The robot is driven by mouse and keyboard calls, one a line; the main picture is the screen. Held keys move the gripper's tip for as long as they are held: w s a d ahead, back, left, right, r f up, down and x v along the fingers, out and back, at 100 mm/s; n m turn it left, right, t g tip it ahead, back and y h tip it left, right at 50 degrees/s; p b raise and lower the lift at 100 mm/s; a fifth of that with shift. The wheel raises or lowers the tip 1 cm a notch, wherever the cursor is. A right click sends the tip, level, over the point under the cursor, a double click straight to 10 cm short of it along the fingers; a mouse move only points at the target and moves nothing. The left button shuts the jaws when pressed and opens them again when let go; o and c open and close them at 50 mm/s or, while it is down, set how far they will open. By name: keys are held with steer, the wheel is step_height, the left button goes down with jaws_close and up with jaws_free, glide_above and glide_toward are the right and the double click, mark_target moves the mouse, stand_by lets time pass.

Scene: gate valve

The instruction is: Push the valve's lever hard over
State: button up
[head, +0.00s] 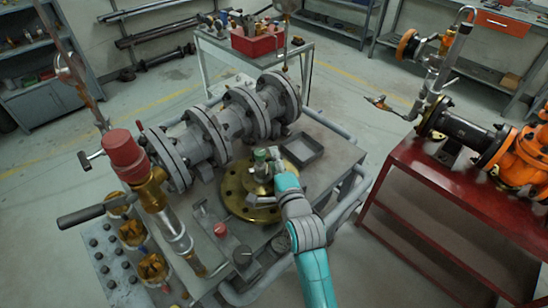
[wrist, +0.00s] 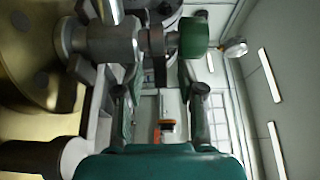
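A small metal valve stands above the brass flange (head: 238,196) on the bench, with a green part (head: 261,155) on top. The wrist view shows its grey metal body (wrist: 105,40) at upper left and the green piece (wrist: 194,37) at upper centre. I cannot tell whether this green piece is the lever's grip. My gripper (wrist: 160,92) is open, with a clear gap between its fingers. In the head view it is close beside the valve, partly hidden by my teal arm. Whether a finger touches the valve cannot be told. Another long dark-handled lever (head: 92,212) sticks out at left.
A large grey flanged pipe (head: 207,133) lies behind the valve. A red table (head: 450,205) with orange piping is at right, across open floor.

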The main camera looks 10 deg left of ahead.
steer(key=shift+w+a, duration=0.2)
steer(key=shift+w, duration=0.2)
jaws_close()
steer(key=shift+s+m+t+h, duration=0.25)
steer(key=shift+m+t+h, duration=0.15)
steer(key=shift+m+h, duration=0.3)
steer(key=shift+s+d+m+t+h, duration=0.1)
steer(key=shift+s+m+t+h, duration=0.1)
steer(key=shift+m+h, duration=0.6)
steer(key=shift+s+a+m+t+h, duration=0.15)
steer(key=shift+m+h, duration=0.25)
steer(key=shift+h, duration=0.8)
steer(key=shift+s+d+m+t+h, duration=0.2)
steer(key=shift+m+h, duration=0.4)
steer(key=shift+h, duration=0.4)
steer(key=shift+s+m+g+h, duration=0.3)
steer(key=shift+m+h, duration=0.6)
steer(key=shift+h, duration=0.45)
steer(key=shift+s+m+g+h, duration=0.35)
steer(key=shift+m+h, duration=0.55)
steer(key=shift+h, duration=0.5)
steer(key=shift+s+m+g+h, duration=0.3)
steer(key=shift+m+h, duration=0.6)
steer(key=shift+h, duration=0.45)
